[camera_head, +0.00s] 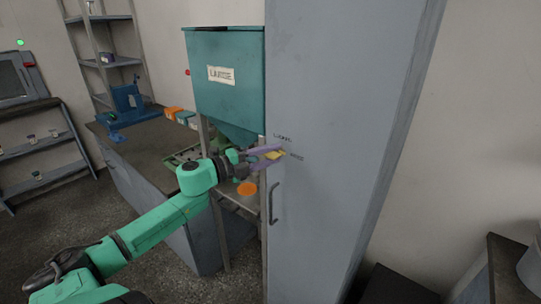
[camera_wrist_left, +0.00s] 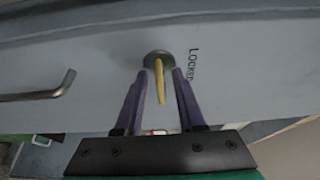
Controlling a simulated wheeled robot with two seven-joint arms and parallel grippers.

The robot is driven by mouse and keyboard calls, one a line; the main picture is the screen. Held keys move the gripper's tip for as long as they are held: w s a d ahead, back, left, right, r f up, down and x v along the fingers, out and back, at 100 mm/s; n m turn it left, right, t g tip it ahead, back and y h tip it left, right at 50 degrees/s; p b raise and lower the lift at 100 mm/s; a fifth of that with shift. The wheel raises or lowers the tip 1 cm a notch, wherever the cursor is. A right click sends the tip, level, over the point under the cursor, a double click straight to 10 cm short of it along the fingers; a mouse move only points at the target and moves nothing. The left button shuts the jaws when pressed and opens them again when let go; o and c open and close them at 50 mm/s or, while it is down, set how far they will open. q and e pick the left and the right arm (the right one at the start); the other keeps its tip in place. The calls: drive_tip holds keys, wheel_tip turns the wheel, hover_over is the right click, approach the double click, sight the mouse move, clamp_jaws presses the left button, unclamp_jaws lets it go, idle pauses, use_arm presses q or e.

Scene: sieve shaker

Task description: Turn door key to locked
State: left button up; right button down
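The yellow key (camera_head: 275,154) sits in a round lock on the tall grey cabinet door (camera_head: 325,110). In the left wrist view the key (camera_wrist_left: 160,82) sticks out of a dark round lock plate (camera_wrist_left: 158,58). My left gripper (camera_head: 268,157) is at the key, its purple fingers on either side. In the left wrist view the fingers (camera_wrist_left: 159,75) are open, with visible gaps to the key. The word LOCKED (camera_wrist_left: 193,64) is printed beside the lock. In the head view two small labels near the lock are hard to read. My right gripper is not in view.
A bar handle (camera_head: 272,203) is on the door below the lock. A teal hopper (camera_head: 225,80) and a workbench (camera_head: 150,165) stand left of the cabinet. An orange disc (camera_head: 247,189) is near my left gripper. A dark surface (camera_head: 515,265) is at lower right.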

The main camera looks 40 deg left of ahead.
use_arm(q)
clamp_jaws()
drive_tip(key=shift+n, duration=0.3)
drive_tip(key=n+t+p, duration=0.1)
drive_tip(key=n, duration=0.2)
drive_tip(key=shift+n+t, duration=0.3)
drive_tip(key=shift+n, duration=0.1)
drive_tip(key=n+t+p, duration=0.1)
drive_tip(key=n, duration=0.2)
drive_tip(key=n+t+y+p, duration=0.1)
drive_tip(key=n, duration=0.2)
drive_tip(key=shift+d+p, duration=0.1)
drive_tip(key=shift+p, duration=0.2)
drive_tip(key=n+y+p, duration=0.1)
drive_tip(key=n, duration=0.2)
drive_tip(key=n+t+y+p, duration=0.1)
drive_tip(key=n+y, duration=0.1)
drive_tip(key=n, duration=0.1)
drive_tip(key=shift+n+t, duration=0.3)
drive_tip(key=shift+f+n+y+p, duration=0.15)
drive_tip(key=shift+n+y+p, duration=1.1)
drive_tip(key=shift+n, duration=1.45)
drive_tip(key=shift+f+y, duration=0.1)
drive_tip(key=shift+y, duration=0.25)
